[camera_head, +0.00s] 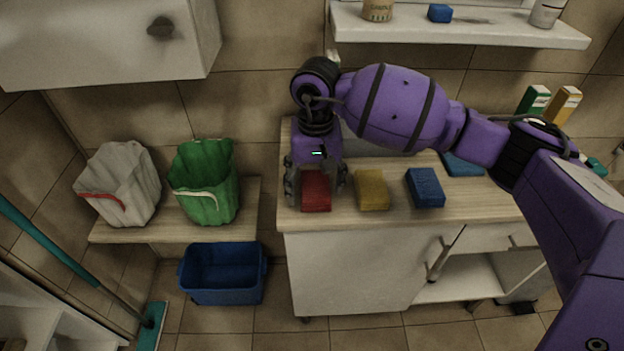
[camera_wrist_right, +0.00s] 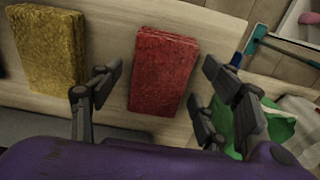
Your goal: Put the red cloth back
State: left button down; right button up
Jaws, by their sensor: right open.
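The red cloth (camera_head: 316,191) is a folded, block-shaped piece lying flat on the wooden counter, near its left end. It also shows in the right wrist view (camera_wrist_right: 163,72), between the finger pairs. My right gripper (camera_head: 316,188) is open, pointing down over the red cloth, with fingers on its left and right sides. In the wrist view a gap shows between the fingers and the cloth, and the fingers are not closed on it. My left gripper is not in view.
A yellow cloth (camera_head: 371,190) and a blue cloth (camera_head: 425,187) lie to the right on the counter (camera_head: 480,207). A green bag (camera_head: 204,183) and a white bag (camera_head: 119,185) stand on a lower shelf at left. A blue bin (camera_head: 222,273) is on the floor. A wall shelf (camera_head: 460,33) hangs above.

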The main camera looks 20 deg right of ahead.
aim_at(315, 187)
notch_tip(315, 187, up, 12)
jog(key=s+a+f+m+g+y, duration=0.2)
jog(key=s+a+f+y, duration=0.3)
jog(key=a, duration=0.3)
jog(key=s+a+f+m+g+y, duration=0.2)
jog(key=s+a+f+y, duration=0.1)
jog(key=s+a+f, duration=0.3)
jog(key=s+a+r+m+t+y, duration=0.25)
jog(key=a+m+y, duration=0.3)
jog(key=m, duration=0.35)
jog(key=s+a+r+m+t+y, duration=0.2)
jog(key=a+m+t+y, duration=0.15)
jog(key=m+y, duration=0.5)
jog(key=w+d+f+m+t+h, duration=0.1)
jog(key=d+f+m+t+h, duration=0.65)
jog(key=m, duration=0.85)
jog(key=d+f+m+t+h, duration=0.6)
jog(key=d+f+m+h, duration=0.15)
jog(key=m, duration=0.75)
jog(key=s+d+f+m+g+h, duration=0.3)
jog(key=s+d+f+m, duration=0.3)
jog(key=s, duration=0.6)
jog(key=s+d+f+m+g+h, duration=0.4)
jog(key=s+f+m, duration=0.5)
jog(key=s+f, duration=0.3)
jog(key=shift+d+f+m+g, duration=0.35)
jog(key=shift+d+g, duration=0.1)
jog(key=shift+d, duration=0.6)
